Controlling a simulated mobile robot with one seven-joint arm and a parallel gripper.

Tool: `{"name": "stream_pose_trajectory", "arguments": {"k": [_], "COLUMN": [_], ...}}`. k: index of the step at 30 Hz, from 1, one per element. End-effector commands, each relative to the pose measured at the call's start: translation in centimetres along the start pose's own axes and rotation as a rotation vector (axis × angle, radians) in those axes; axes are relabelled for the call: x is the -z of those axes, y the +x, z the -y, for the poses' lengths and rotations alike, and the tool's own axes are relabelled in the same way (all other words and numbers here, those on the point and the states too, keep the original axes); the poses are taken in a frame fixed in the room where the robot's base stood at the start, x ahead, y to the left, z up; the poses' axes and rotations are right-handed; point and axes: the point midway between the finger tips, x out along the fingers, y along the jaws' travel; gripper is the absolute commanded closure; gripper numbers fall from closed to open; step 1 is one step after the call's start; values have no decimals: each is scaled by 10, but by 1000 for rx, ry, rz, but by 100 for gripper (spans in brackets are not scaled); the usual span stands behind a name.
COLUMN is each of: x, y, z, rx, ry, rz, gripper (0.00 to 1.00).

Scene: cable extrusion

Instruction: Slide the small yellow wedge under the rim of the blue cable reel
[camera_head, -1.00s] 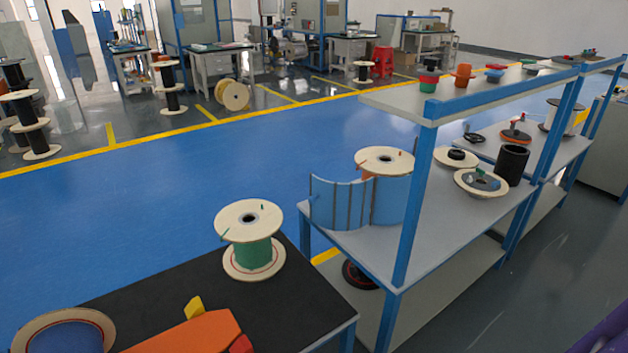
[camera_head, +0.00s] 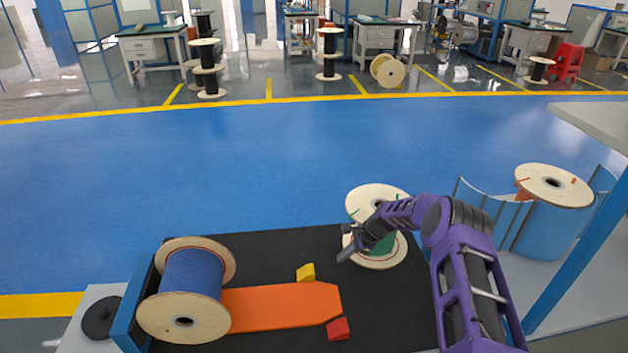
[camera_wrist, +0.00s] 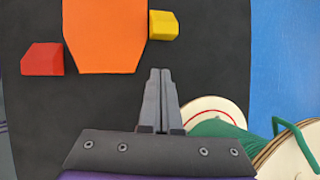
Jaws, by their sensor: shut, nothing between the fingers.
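The small yellow wedge (camera_head: 306,272) lies on the black table top, touching or close to the far edge of an orange board. It also shows in the wrist view (camera_wrist: 164,25), beside the orange board. The blue cable reel (camera_head: 192,284) lies on its side at the left end of the table, with pale round rims (camera_head: 184,318) at both ends. My gripper (camera_head: 343,257) is shut and empty above the table, to the right of the wedge. Its closed fingers (camera_wrist: 161,75) point toward the orange board in the wrist view. The reel is outside the wrist view.
The orange board (camera_head: 280,306) lies flat to the right of the reel. A red wedge (camera_head: 338,329) lies at its near corner. A green cable reel (camera_head: 380,205) stands upright close behind my gripper. A blue bar (camera_head: 134,303) borders the table's left end.

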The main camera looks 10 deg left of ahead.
Motion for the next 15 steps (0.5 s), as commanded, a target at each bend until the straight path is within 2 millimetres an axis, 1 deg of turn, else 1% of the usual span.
{"name": "stream_pose_trajectory", "arguments": {"k": [2, 5, 15], "x": [-2, -1, 1], "y": [2, 10, 49], "z": [3, 2, 3], "rx": [6, 5, 7], "ry": [9, 6, 3], "rz": [8, 6, 3], "gripper": [100, 100, 100]}}
